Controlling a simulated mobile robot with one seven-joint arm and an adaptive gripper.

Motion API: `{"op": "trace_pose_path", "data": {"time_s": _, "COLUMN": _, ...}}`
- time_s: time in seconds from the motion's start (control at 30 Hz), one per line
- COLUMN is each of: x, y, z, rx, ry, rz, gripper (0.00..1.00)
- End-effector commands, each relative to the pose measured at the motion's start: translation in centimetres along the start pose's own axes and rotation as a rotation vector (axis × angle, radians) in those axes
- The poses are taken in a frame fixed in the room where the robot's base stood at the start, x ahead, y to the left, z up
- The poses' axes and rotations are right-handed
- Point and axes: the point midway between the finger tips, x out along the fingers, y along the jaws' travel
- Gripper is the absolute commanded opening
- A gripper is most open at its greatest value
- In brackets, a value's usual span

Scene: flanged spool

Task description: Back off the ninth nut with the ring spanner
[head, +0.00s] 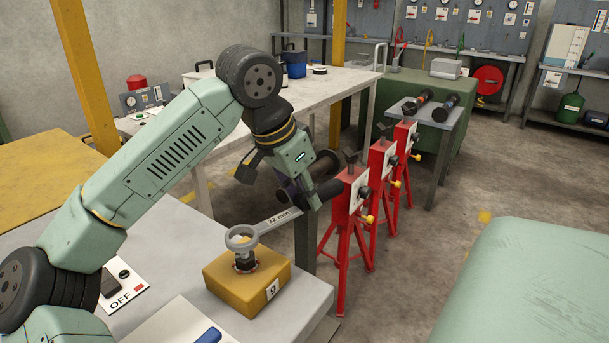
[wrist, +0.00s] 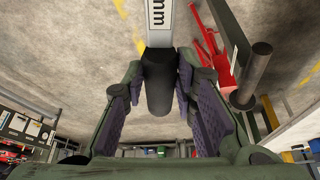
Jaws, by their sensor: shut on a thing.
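The ring spanner (head: 272,222), a grey bar marked 32 mm with a dark grip, reaches left from my gripper (head: 298,190). In the wrist view its shaft (wrist: 159,22) and dark grip (wrist: 159,85) lie between the purple-padded fingers of my gripper (wrist: 160,95), which is shut on the grip. The spanner's ring (head: 241,238) is over the dark stud on the yellow block (head: 228,289) labelled 9. The nut (head: 245,266), with a reddish edge, shows below the ring; I cannot tell whether they touch.
The block stands on a grey bench (head: 300,290), near its right edge. An OFF sign (head: 122,292) lies left of it. Red stands (head: 347,225) stand close behind and right of my gripper. A green surface (head: 530,275) fills the lower right, with open floor between.

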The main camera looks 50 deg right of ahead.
Motion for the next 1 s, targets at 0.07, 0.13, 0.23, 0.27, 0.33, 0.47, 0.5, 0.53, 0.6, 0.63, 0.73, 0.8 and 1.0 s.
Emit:
{"op": "trace_pose_path", "data": {"time_s": 0.07, "x": 0.0, "y": 0.0, "z": 0.0, "rx": 0.0, "ry": 0.002, "rz": 0.0, "gripper": 0.0}}
{"op": "trace_pose_path", "data": {"time_s": 0.13, "x": 0.1, "y": 0.0, "z": 0.1, "rx": 0.0, "ry": 0.002, "rz": 0.0, "gripper": 0.0}}
{"op": "trace_pose_path", "data": {"time_s": 0.23, "x": 0.5, "y": 0.0, "z": 0.2, "rx": 0.0, "ry": 0.001, "rz": 0.0, "gripper": 0.0}}
{"op": "trace_pose_path", "data": {"time_s": 0.27, "x": 0.6, "y": 0.0, "z": 0.2, "rx": 0.0, "ry": 0.001, "rz": 0.0, "gripper": 0.0}}
{"op": "trace_pose_path", "data": {"time_s": 0.33, "x": 0.8, "y": 0.0, "z": 0.4, "rx": -0.001, "ry": 0.001, "rz": 0.0, "gripper": 0.0}}
{"op": "trace_pose_path", "data": {"time_s": 0.47, "x": 1.3, "y": 0.0, "z": 0.6, "rx": -0.001, "ry": 0.001, "rz": 0.0, "gripper": 0.0}}
{"op": "trace_pose_path", "data": {"time_s": 0.5, "x": 1.5, "y": 0.0, "z": 0.6, "rx": -0.001, "ry": 0.001, "rz": 0.0, "gripper": 0.0}}
{"op": "trace_pose_path", "data": {"time_s": 0.53, "x": 1.6, "y": 0.0, "z": 0.7, "rx": -0.001, "ry": 0.001, "rz": 0.0, "gripper": 0.0}}
{"op": "trace_pose_path", "data": {"time_s": 0.6, "x": 1.8, "y": 0.0, "z": 0.8, "rx": -0.001, "ry": 0.001, "rz": 0.0, "gripper": 0.0}}
{"op": "trace_pose_path", "data": {"time_s": 0.63, "x": 1.9, "y": 0.0, "z": 0.8, "rx": -0.001, "ry": 0.001, "rz": 0.0, "gripper": 0.0}}
{"op": "trace_pose_path", "data": {"time_s": 0.73, "x": 2.3, "y": 0.0, "z": 1.0, "rx": -0.001, "ry": 0.001, "rz": 0.0, "gripper": 0.0}}
{"op": "trace_pose_path", "data": {"time_s": 0.8, "x": 2.5, "y": 0.0, "z": 1.1, "rx": -0.001, "ry": 0.001, "rz": 0.0, "gripper": 0.0}}
{"op": "trace_pose_path", "data": {"time_s": 1.0, "x": 3.3, "y": 0.0, "z": 1.4, "rx": -0.001, "ry": 0.002, "rz": 0.0, "gripper": 0.0}}
